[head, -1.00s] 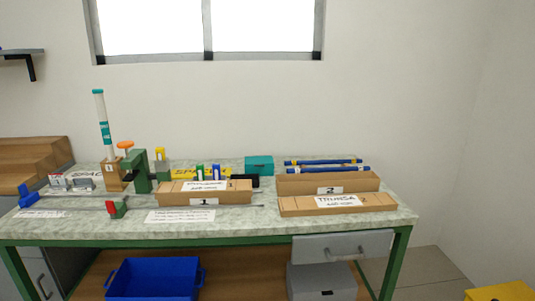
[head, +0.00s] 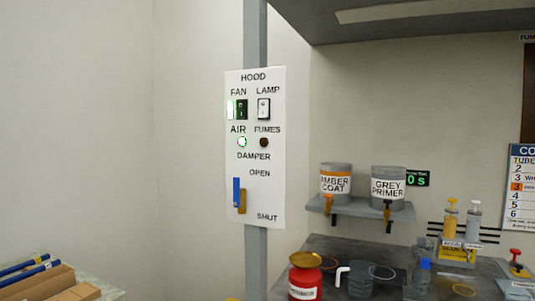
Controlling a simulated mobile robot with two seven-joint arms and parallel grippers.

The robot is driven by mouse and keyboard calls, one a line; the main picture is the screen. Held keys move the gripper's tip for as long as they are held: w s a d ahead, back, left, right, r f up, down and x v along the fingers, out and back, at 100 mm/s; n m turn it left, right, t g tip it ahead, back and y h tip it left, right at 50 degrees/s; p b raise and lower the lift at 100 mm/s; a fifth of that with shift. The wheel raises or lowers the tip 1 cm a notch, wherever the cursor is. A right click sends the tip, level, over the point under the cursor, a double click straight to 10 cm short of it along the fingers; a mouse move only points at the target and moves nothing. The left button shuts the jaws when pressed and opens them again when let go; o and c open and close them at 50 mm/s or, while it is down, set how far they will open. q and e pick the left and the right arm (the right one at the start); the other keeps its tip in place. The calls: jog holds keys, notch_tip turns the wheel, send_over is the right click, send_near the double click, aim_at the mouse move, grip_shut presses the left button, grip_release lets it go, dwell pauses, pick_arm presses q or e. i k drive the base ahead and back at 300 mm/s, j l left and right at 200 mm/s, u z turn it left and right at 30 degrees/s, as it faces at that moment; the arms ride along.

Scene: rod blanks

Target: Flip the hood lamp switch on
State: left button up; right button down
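The hood panel (head: 275,190) is a white plate fixed on a grey post, in the middle of the head view. Its lamp switch (head: 264,109) is a white rocker in a dark frame under the word LAMP. I cannot tell its position for certain from the rocker. To its left, the fan switch (head: 242,109) is green, with a bright green-white patch beside it. Neither of my grippers is in view, and nothing covers the panel.
The AIR light (head: 241,141) glows; the FUMES light (head: 264,142) is dark. A blue damper handle (head: 237,191) is below. Right of the post, a shelf (head: 360,208) holds two paint cans. A red can (head: 305,283) stands below. The workbench corner (head: 95,285) shows lower left.

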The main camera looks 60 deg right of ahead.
aim_at(263, 109)
jog(key=l+z, duration=0.1)
jog(key=z, duration=1.6)
